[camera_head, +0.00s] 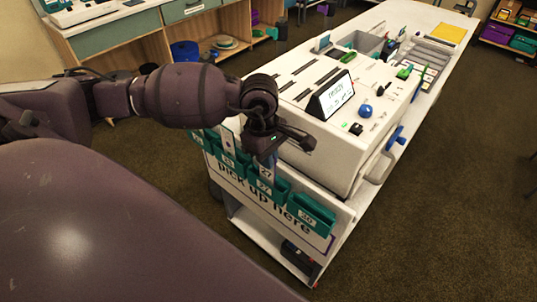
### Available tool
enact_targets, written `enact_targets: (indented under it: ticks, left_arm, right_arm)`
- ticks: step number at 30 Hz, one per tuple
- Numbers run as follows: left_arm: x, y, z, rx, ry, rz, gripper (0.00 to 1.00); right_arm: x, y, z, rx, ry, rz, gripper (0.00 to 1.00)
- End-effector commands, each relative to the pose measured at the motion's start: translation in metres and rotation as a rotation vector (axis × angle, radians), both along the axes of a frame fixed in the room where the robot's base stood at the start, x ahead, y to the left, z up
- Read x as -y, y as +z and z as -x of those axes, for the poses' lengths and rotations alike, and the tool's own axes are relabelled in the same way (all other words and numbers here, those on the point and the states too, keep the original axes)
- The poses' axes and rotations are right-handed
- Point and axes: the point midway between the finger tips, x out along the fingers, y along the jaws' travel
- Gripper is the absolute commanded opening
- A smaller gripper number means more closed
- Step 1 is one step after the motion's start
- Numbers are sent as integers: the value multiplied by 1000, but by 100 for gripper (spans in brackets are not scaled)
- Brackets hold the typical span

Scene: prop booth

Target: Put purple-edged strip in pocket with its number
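A row of teal pockets runs along the front end of the white counter. A pocket labelled 27 (264,188) sits near the middle, and a pocket labelled 30 (306,216) is at the right end. A pale strip (266,172) marked 27 stands upright at the 27 pocket, its lower end hidden at the pocket's front. Its edge colour is too small to tell. My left gripper (272,146) is just above this strip, pointing down. I cannot tell whether its fingers hold the strip. My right gripper is out of view.
Other pale strips (228,141) stand at pockets to the left. A white slotted machine with a small screen (337,95) sits on the counter just behind the pockets. A blue knob (365,110) is to its right. Carpeted floor at the right is clear.

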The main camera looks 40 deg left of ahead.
Motion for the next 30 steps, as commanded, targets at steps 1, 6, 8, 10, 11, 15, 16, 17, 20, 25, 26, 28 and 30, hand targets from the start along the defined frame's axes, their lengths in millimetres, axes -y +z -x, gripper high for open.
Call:
enact_targets:
  ticks: [1, 6, 8, 10, 11, 15, 16, 17, 20, 25, 26, 28, 30]
  left_arm:
    - [0, -2, 0, -1, 0, 0, 0]
    - [0, -3, 0, 0, 0, 0, 0]
    - [0, -3, 0, 0, 0, 0, 0]
    - [0, -3, 0, 0, 0, 0, 0]
    - [0, -3, 0, 0, 0, 0, 0]
    - [0, -3, 0, 0, 0, 0, 10]
    - [0, -3, 0, 0, 0, 0, 14]
    - [0, -3, 0, 0, 0, 0, 19]
    - [0, -3, 0, 0, 0, 0, 33]
    - [0, -3, 0, -1, 0, 0, 33]
    - [0, -3, 0, -1, 0, 0, 33]
    - [0, -2, 0, 0, 0, 0, 33]
    - [-1, 1, 0, 0, 0, 0, 33]
  right_arm:
    - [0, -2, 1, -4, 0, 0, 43]
    - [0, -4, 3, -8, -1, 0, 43]
    - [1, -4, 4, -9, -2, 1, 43]
    - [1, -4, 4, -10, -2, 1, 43]
    - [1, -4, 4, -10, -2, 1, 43]
    - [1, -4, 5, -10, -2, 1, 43]
    - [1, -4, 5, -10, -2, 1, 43]
    - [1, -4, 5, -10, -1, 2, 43]
    - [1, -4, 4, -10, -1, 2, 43]
    - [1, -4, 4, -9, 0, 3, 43]
    - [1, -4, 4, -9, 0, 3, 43]
    - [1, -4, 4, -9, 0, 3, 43]
    - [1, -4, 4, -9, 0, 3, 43]
